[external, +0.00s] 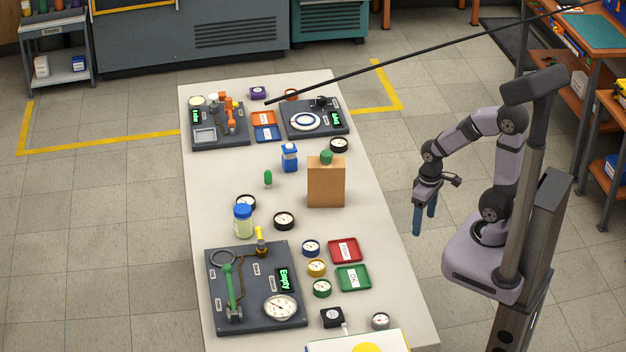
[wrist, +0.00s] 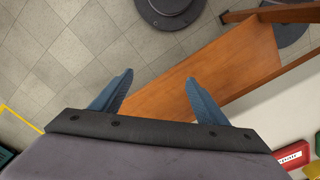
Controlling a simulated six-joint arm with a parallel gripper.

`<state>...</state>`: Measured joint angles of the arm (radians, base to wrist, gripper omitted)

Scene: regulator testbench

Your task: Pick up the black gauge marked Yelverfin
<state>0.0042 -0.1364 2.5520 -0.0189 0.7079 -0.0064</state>
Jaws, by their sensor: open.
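Several round black-rimmed gauges with white faces lie on the table. One gauge (external: 284,221) is near the middle. A third gauge (external: 339,144) is at the far right, beyond the cardboard box. Their markings are too small to read, so I cannot tell which is Yelverfin. My gripper (external: 424,220) is open and empty, with blue fingers pointing down, beyond the table's right edge and apart from every gauge. Its open fingers also show in the wrist view (wrist: 158,78), with no gauge between them.
The cardboard box (external: 326,184) stands between my gripper and the middle gauges. The jar (external: 243,222) and a blue bottle (external: 289,158) stand upright. Red (external: 345,262) and green (external: 367,276) trays lie nearer. Blue, yellow and green gauges sit beside the front test board (external: 222,325).

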